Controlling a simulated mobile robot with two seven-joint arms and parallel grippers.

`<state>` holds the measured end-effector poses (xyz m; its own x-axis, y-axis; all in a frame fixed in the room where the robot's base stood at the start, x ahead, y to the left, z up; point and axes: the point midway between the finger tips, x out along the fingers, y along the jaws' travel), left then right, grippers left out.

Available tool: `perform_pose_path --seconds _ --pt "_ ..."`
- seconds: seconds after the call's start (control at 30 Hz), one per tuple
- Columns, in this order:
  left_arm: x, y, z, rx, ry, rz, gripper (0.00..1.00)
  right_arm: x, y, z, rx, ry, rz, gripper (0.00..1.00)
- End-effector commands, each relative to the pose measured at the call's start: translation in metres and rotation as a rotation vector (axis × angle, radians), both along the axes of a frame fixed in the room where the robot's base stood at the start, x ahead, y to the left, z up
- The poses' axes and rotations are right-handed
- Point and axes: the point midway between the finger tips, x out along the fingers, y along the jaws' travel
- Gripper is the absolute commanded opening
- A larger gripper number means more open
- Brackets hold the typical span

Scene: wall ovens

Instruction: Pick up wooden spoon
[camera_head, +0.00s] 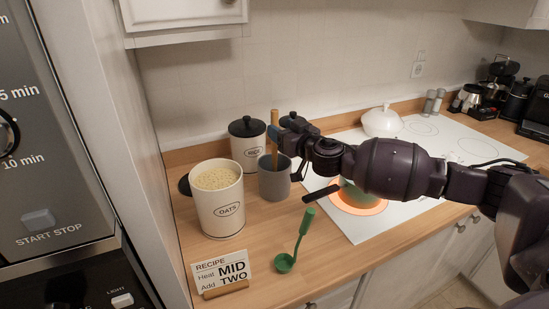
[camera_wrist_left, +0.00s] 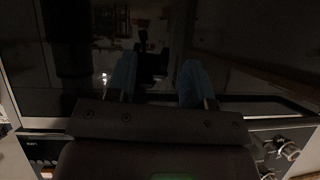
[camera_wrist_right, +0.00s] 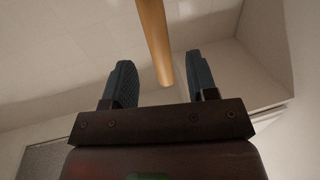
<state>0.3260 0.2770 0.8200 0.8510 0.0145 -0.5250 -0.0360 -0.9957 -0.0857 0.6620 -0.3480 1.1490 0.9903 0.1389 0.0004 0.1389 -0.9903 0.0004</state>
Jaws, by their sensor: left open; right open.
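The wooden spoon (camera_head: 275,126) stands upright in a grey mug (camera_head: 273,182) on the counter, its handle rising above the rim and its lower part hidden in the mug. My right gripper (camera_head: 279,140) is at the handle. In the right wrist view the spoon handle (camera_wrist_right: 153,38) lies between the two blue fingers of the open right gripper (camera_wrist_right: 160,75), with room on both sides. My left gripper (camera_wrist_left: 155,75) is open and empty in the left wrist view, in front of a dark glossy oven door; it is not in the head view.
An open oats canister (camera_head: 218,205) stands left of the mug, with white lidded canisters (camera_head: 246,150) behind.

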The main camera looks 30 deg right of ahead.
Motion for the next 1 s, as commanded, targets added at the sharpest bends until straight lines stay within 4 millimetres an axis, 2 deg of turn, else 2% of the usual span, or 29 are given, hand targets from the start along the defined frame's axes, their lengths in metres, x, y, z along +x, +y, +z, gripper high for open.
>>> perform_pose_path --seconds 0.17,0.53,0.87,0.9,1.0 --pt "0.004 -0.001 0.005 0.000 -0.009 -0.002 0.48 0.009 0.002 0.002 0.001 -0.001 0.000 0.53" --pt "0.005 -0.001 0.014 0.000 -0.014 -0.003 0.48 0.047 0.008 0.002 0.000 0.000 -0.001 0.53" --pt "0.001 0.000 0.012 0.000 -0.007 0.000 0.48 0.052 0.009 0.000 0.000 0.001 0.001 0.53" --pt "0.000 0.000 0.012 -0.001 -0.005 0.001 0.48 0.052 0.009 0.000 0.000 0.001 0.000 0.51" --pt "-0.001 0.000 0.011 0.000 -0.003 0.001 0.48 0.052 0.009 0.000 0.000 0.001 0.000 0.36"
